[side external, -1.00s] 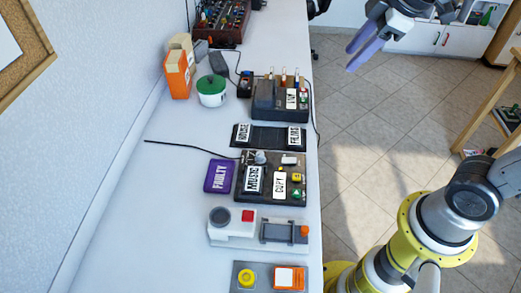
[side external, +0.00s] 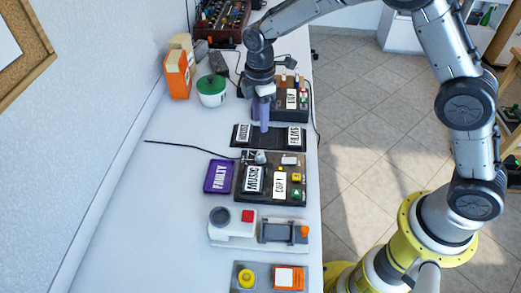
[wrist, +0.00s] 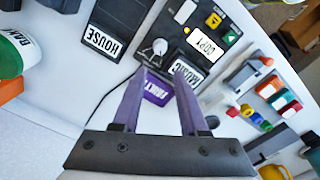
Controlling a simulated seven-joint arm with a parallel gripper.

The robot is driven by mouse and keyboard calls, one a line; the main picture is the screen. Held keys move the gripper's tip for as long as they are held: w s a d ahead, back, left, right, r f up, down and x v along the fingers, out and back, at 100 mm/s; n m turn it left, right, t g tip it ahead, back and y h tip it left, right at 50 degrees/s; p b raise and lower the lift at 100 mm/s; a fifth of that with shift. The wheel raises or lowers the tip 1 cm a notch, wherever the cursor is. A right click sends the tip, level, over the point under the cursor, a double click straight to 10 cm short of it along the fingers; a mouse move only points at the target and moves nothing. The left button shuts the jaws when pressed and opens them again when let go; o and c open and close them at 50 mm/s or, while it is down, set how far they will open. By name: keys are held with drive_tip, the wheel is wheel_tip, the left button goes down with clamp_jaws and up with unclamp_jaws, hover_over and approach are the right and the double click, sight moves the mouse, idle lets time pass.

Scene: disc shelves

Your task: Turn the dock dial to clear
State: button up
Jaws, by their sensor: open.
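The black dock (side external: 270,171) lies on the white bench with MUSIC (side external: 254,180) and COPY (side external: 280,185) labelled pieces on it. Its grey dial (side external: 260,157) is a small round knob at the back edge. In the wrist view the dial (wrist: 159,46) shows just beyond the fingertips, with a pale mark beside it; the setting labels are too small to read. My gripper (side external: 264,127) points down over the dark HOUSE and FILMS tray, behind the dial. In the wrist view my gripper (wrist: 160,69) has its purple fingers apart, with nothing held between them.
A purple FAULTY case (side external: 219,176) lies left of the dock. The HOUSE and FILMS tray (side external: 270,137) and a dark box with levers (side external: 265,109) stand behind it. A grey and white device (side external: 234,228) is in front.

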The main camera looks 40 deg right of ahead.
sight(261, 154)
wheel_tip(261, 154, down, 13)
drive_tip(key=shift+f, duration=0.1)
idle(0.3)
clamp_jaws()
